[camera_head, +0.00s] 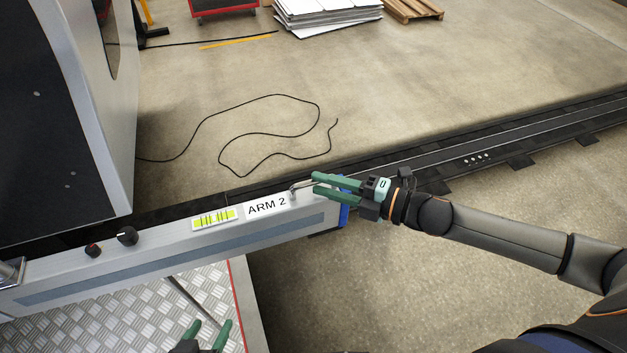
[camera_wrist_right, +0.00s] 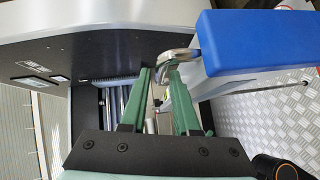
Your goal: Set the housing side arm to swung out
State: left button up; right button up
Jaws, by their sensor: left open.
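The housing side arm (camera_head: 173,254) is a long light-grey beam marked "ARM 2", reaching from the dark machine housing at the left toward the middle in the head view. A bent metal handle (camera_head: 296,188) stands near its blue-capped end; the handle also shows in the right wrist view (camera_wrist_right: 176,59). My right gripper (camera_head: 314,183) has its green fingertips close together on either side of the handle, apparently shut on it. In the right wrist view (camera_wrist_right: 161,76) the contact is partly hidden. My left gripper (camera_head: 211,323) is open and empty at the bottom edge, in front of the arm.
A black cable (camera_head: 250,134) lies loose on the floor behind the arm. A dark floor track (camera_head: 475,150) runs to the right. A metal tread plate (camera_head: 110,325) lies below the arm. White sheets (camera_head: 325,15) and a wooden pallet (camera_head: 412,9) stand far back. The right-hand floor is clear.

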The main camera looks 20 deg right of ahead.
jog(key=shift+x, duration=1.4)
jog(key=shift+c, duration=0.4)
grip_shut()
